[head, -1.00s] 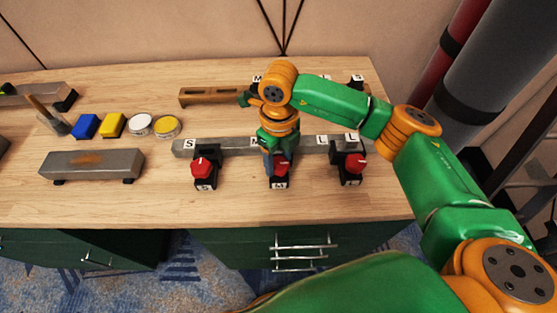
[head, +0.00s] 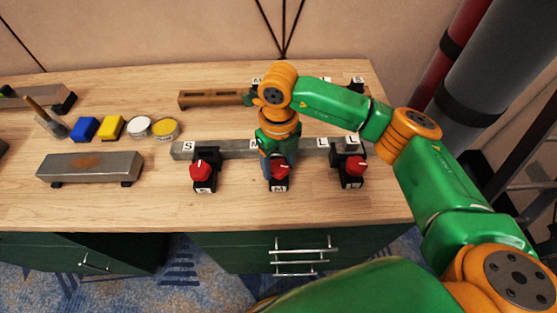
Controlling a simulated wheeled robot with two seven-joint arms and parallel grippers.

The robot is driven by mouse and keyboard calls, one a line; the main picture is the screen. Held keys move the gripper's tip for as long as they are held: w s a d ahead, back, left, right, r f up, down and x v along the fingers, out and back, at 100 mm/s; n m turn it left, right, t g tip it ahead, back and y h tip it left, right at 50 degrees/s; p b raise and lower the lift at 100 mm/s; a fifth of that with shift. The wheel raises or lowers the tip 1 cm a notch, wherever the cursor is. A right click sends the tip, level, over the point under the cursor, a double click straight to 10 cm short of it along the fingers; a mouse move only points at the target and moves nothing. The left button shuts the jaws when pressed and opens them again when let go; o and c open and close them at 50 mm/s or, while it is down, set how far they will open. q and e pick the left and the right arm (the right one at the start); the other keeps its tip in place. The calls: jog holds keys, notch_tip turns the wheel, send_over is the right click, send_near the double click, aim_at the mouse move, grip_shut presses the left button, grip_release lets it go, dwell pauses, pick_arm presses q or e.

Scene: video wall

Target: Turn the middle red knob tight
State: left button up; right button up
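Three red knobs on black mounts stand in a row along a grey metal bar (head: 222,149) on the wooden workbench. The middle red knob (head: 280,170) is partly covered by my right gripper (head: 275,165), which comes down onto it from above and behind. The gripper's fingers are at the knob, but whether they are closed on it is too small and hidden to tell. The left red knob (head: 201,171) and the right red knob (head: 354,166) stand free on either side. My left gripper is not in view.
A rusty metal block (head: 90,167) lies on the left of the bench (head: 120,208). Blue (head: 84,129) and yellow (head: 112,128) blocks and two round tins (head: 152,128) stand behind it. A brown slotted bar (head: 212,97) lies at the back. The bench front is clear.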

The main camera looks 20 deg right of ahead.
aim_at(279, 166)
jog(key=shift+o, duration=1.1)
jog(key=shift+r, duration=0.1)
jog(key=shift+w+r, duration=0.1)
jog(key=shift+r, duration=0.25)
notch_tip(279, 166, up, 6)
jog(key=shift+r+b, duration=0.15)
jog(key=shift+b, duration=0.45)
